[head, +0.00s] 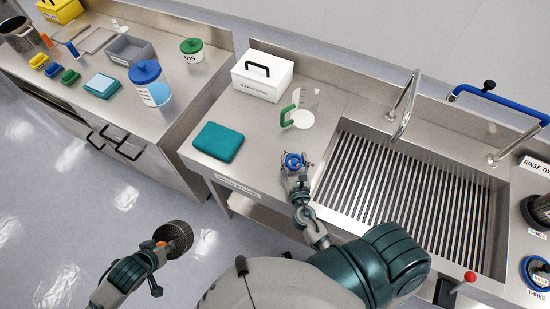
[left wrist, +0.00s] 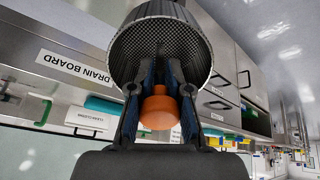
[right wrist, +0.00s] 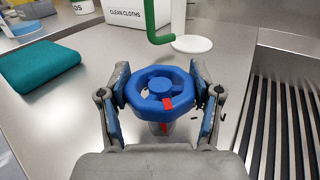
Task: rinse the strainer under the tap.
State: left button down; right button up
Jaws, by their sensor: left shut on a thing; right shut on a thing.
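The strainer (head: 180,236) is a dark mesh basket, held out over the floor in front of the counter. My left gripper (head: 160,246) is shut on its orange handle (left wrist: 160,110); the mesh basket (left wrist: 160,38) fills the top of the left wrist view. My right gripper (head: 294,166) is shut on a blue handwheel (right wrist: 162,92) with a red mark, on the counter left of the sink. The steel tap (head: 405,105) arches over the back of the ribbed sink (head: 400,190). No water shows below its spout.
A green-handled clear jug (head: 303,108), a white cloth box (head: 262,75) and a teal cloth (head: 218,141) stand near the handwheel. A blue-handled pipe (head: 495,105) and a red-knobbed lever (head: 469,277) are at the right.

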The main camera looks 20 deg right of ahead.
jog(key=o, duration=1)
jog(key=shift+s+a+f, duration=0.1)
jog(key=shift+f, duration=0.2)
jog(key=shift+o, duration=0.8)
jog(key=shift+r, duration=0.2)
jog(key=shift+a, duration=0.1)
jog(key=v, duration=1.2)
